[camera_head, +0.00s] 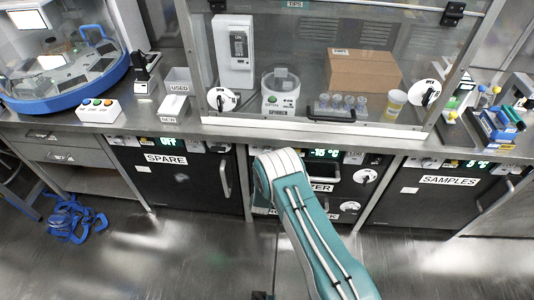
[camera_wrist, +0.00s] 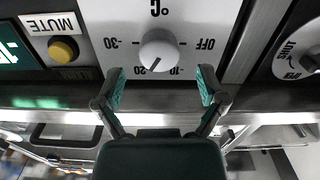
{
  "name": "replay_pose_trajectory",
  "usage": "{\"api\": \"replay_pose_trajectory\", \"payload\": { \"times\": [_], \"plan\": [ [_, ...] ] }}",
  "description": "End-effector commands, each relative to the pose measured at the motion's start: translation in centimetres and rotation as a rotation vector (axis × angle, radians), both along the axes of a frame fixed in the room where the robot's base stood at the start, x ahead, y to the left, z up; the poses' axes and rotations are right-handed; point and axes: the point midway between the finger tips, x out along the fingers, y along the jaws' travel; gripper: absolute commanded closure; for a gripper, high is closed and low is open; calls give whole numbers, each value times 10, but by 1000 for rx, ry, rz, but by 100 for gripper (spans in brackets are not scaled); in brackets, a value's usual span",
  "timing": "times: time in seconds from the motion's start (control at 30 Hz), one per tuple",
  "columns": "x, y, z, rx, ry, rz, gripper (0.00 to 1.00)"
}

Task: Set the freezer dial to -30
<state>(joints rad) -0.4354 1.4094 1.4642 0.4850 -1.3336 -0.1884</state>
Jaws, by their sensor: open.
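The freezer dial (camera_wrist: 158,50) is a white round knob on a light panel in the wrist view, seen upside down. Its dark pointer line slants down-left in the picture, near the -20 and -10 marks; -30 is at its left and OFF at its right. My gripper (camera_wrist: 161,87) is open and empty. Its two green-padded fingertips are apart, just below the knob in the picture, left and right of it. In the head view the freezer's display (camera_head: 325,153) glows green, seemingly -10. My arm covers part of the freezer front, and I cannot make out the dial there.
A yellow MUTE button (camera_wrist: 63,50) is left of the dial, and another labelled knob (camera_wrist: 312,62) is at the right edge. SPARE (camera_head: 170,180) and SAMPLES (camera_head: 425,205) units flank the freezer. Blue straps (camera_head: 78,217) lie on the floor at left.

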Motion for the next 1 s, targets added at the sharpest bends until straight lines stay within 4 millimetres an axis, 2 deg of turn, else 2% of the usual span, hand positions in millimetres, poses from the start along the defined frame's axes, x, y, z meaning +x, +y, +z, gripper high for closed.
{"api": "replay_pose_trajectory", "payload": {
  "times": [0.1, 0.23, 0.57, 0.6, 0.77, 0.8, 1.0],
  "plan": [
    [18, -1, 0, 0, -2, 0, 10],
    [30, -2, 0, 0, -1, 0, 10],
    [35, -2, 0, -1, 1, 1, 10],
    [34, -2, 0, -1, 1, 1, 14],
    [34, -2, 0, -1, 1, 1, 86],
    [34, -1, 0, -1, 1, 1, 92],
    [35, -1, 0, 2, 0, 2, 92]
  ]
}}
